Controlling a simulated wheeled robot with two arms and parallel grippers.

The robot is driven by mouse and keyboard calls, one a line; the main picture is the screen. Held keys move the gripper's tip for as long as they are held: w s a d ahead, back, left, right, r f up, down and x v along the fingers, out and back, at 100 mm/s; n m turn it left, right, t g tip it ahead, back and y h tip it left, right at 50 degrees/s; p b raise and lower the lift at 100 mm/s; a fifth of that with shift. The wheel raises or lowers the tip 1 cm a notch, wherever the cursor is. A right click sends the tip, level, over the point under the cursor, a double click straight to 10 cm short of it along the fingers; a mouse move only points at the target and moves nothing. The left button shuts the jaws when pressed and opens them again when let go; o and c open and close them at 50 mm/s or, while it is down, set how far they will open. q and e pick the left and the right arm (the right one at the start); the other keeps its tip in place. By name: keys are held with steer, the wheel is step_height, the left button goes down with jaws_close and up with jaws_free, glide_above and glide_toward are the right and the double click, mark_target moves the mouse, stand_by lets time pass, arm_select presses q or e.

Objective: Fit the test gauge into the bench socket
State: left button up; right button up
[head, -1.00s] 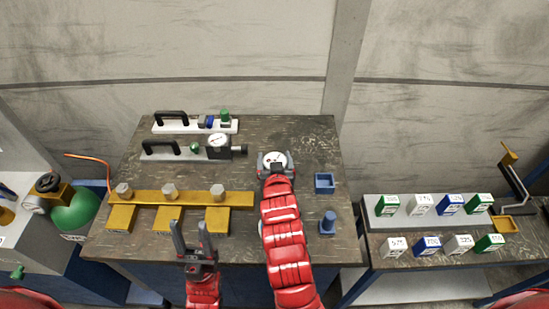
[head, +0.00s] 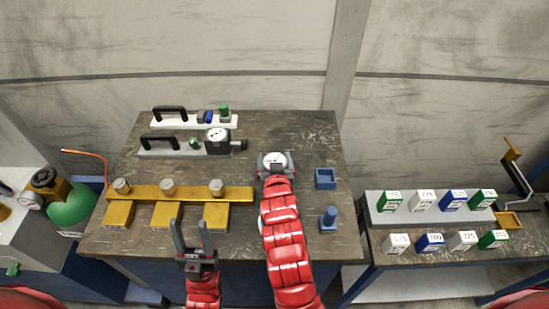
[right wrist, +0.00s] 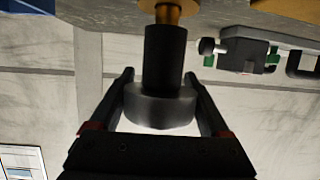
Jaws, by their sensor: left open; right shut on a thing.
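The test gauge (head: 274,161) has a round white dial facing up in the head view. My right gripper (head: 275,167) is shut on it over the right-centre part of the bench. In the right wrist view, which looks upside down, the gauge's grey body (right wrist: 160,107) sits between the fingers of my right gripper (right wrist: 162,92). A black stem leads from it to a brass fitting (right wrist: 168,12) at the bench surface. I cannot tell whether the fitting belongs to the gauge or is the bench socket. My left gripper (head: 193,230) is open and empty near the front edge.
A yellow bar (head: 235,193) with several bolts lies left of my right arm. Two handled plates stand behind, one with another dial (head: 217,134). A blue square holder (head: 325,178) and a blue peg (head: 329,217) stand right. A side bench holds labelled boxes (head: 422,199).

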steer(key=shift+f+b, duration=0.5)
steer(key=shift+f, duration=0.2)
steer(key=o, duration=1.5)
steer(key=shift+s+r, duration=0.15)
steer(key=shift+s, duration=0.35)
steer(key=b+v, duration=0.1)
steer(key=v, duration=0.3)
steer(key=shift+s, duration=0.3)
steer(key=p+v, duration=1.1)
steer(key=v, duration=0.1)
steer(key=shift+w+r, duration=0.1)
steer(key=shift+r, duration=0.05)
